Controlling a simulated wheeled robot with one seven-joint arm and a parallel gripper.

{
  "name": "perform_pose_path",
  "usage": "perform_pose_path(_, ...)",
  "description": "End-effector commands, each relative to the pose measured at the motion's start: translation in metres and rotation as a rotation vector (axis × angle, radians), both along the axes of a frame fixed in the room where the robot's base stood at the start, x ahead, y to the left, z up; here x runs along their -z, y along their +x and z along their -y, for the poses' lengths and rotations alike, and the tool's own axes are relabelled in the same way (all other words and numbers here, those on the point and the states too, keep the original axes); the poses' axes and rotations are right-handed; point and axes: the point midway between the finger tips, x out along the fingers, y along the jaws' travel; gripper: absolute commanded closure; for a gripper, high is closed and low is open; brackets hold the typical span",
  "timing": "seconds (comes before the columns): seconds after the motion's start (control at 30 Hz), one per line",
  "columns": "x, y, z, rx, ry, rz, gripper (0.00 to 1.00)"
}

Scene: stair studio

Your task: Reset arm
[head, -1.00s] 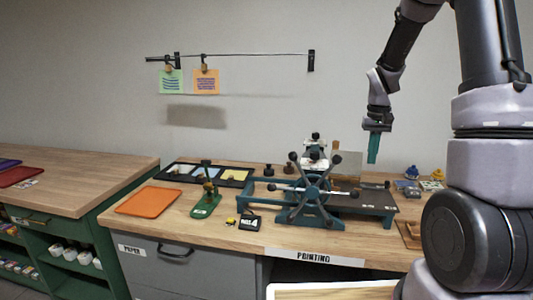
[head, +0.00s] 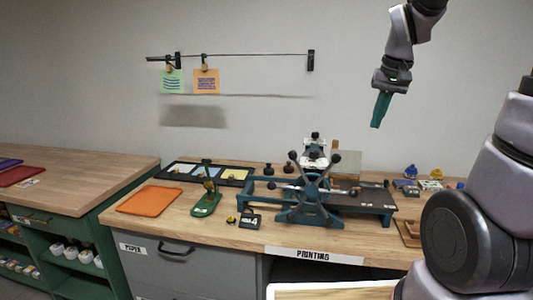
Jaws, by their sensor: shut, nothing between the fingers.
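My gripper (head: 377,123) hangs in the air at the upper right of the head view. Its teal fingers point down and are shut with nothing held. It is above and to the right of the teal printing press (head: 311,203), against the bare wall, touching nothing. My arm runs from the upper right edge and my own links fill the lower right corner.
The printing table (head: 240,235) holds an orange tray (head: 150,201), a green stand tool (head: 207,198), a black block (head: 250,218) and several small coloured pieces at right. A wall rail (head: 240,55) carries two clipped cards. A wooden counter (head: 70,185) stands at left.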

Motion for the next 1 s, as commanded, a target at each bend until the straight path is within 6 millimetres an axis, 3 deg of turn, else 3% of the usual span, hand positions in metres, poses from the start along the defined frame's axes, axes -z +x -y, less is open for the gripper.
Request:
perform_pose_path(0.03,-0.015,-0.016,-0.005,0.007,0.012,0.043,1.00)
perform_pose_path(0.2,-0.047,-0.066,-0.021,0.032,0.062,0.163,1.00)
perform_pose_path(0.43,-0.065,-0.118,-0.035,0.054,0.120,0.281,1.00)
perform_pose_path(0.6,-0.067,-0.132,-0.039,0.060,0.139,0.314,1.00)
perform_pose_path(1.0,-0.068,-0.133,-0.039,0.060,0.141,0.316,1.00)
